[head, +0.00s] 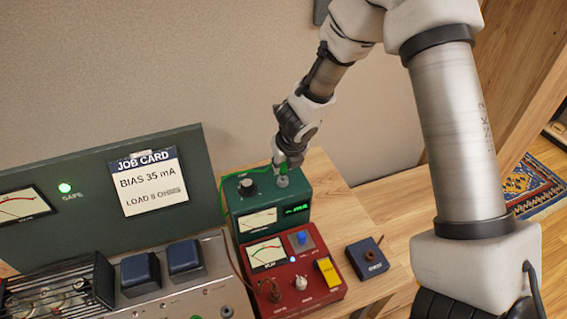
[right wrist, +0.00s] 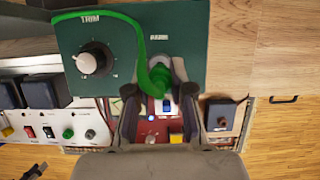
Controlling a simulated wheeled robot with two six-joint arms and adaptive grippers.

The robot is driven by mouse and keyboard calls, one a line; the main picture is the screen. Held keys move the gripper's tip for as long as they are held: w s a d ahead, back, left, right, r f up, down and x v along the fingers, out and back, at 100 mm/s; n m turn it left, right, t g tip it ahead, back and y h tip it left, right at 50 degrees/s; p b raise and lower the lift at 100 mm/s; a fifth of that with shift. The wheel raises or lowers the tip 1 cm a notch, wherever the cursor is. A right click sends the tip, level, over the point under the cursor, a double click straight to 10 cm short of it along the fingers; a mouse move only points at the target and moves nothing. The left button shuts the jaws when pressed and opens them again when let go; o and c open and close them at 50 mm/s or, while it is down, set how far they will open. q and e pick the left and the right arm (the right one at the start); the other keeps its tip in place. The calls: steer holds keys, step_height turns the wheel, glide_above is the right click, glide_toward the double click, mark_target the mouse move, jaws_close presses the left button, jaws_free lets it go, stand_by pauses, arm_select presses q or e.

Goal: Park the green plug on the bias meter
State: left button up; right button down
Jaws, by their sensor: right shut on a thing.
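The bias meter (head: 232,217) is a green box with a dial, a lit green display and a black trim knob (right wrist: 93,58). In the right wrist view its top (right wrist: 112,30) carries the words TRIM and PARK. My right gripper (head: 282,168) is over the right part of that top, pointing down, shut on the green plug (right wrist: 160,76). A green cable runs from the plug and down the meter's left side. A grey round part (head: 282,181) shows just under the fingers, by the top; whether the plug is seated there is hidden. My left gripper is out of view.
A red box (head: 292,258) with a dial, knobs and a yellow part stands in front of the meter. A small dark blue box (head: 367,259) is to its right. An amplifier chassis (head: 205,262) stands left, below a job card (head: 148,181). Bare wood lies right.

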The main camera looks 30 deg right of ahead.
steer(key=shift+w+f+b, duration=0.1)
steer(key=shift+f+b, duration=1.15)
steer(key=shift+f, duration=0.15)
stand_by(0.4)
steer(key=c, duration=0.9)
jaws_free()
steer(key=shift+c, duration=0.2)
steer(key=shift+r, duration=0.1)
steer(key=v, duration=1.2)
